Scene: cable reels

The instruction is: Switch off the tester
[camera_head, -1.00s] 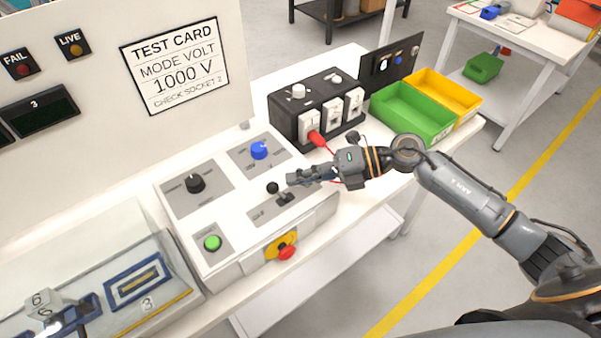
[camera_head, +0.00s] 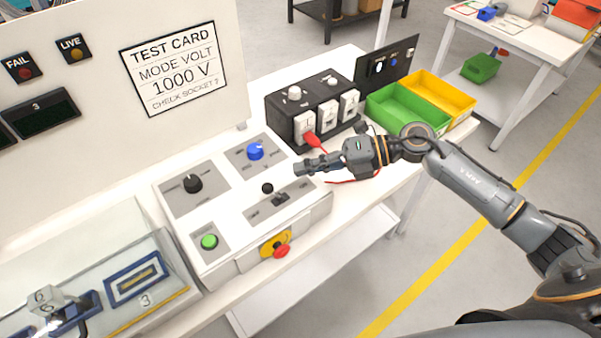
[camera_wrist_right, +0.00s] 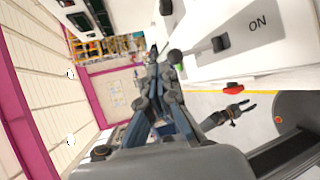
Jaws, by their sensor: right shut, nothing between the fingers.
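The tester's sloped white panel (camera_head: 237,235) stands on the bench in the head view. Its grey switch plate carries a black switch (camera_head: 280,199), with OFF lettered left and ON right. A black ball (camera_head: 267,188) shows just beside it; I cannot tell which side the switch is set to. The wrist view shows the switch (camera_wrist_right: 220,43) near the ON lettering. My right gripper (camera_head: 300,168) is shut and empty, above and behind the switch plate, apart from it. In the wrist view its fingers (camera_wrist_right: 154,62) are together. My left gripper (camera_wrist_right: 248,106) shows small there, fingers apart.
The panel also has a black knob (camera_head: 193,184), blue knob (camera_head: 255,151), green button (camera_head: 209,241) and red stop button (camera_head: 281,251). A black socket box (camera_head: 280,110) with a red plug (camera_head: 313,139), and green (camera_head: 405,112) and yellow (camera_head: 450,98) bins, stand right.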

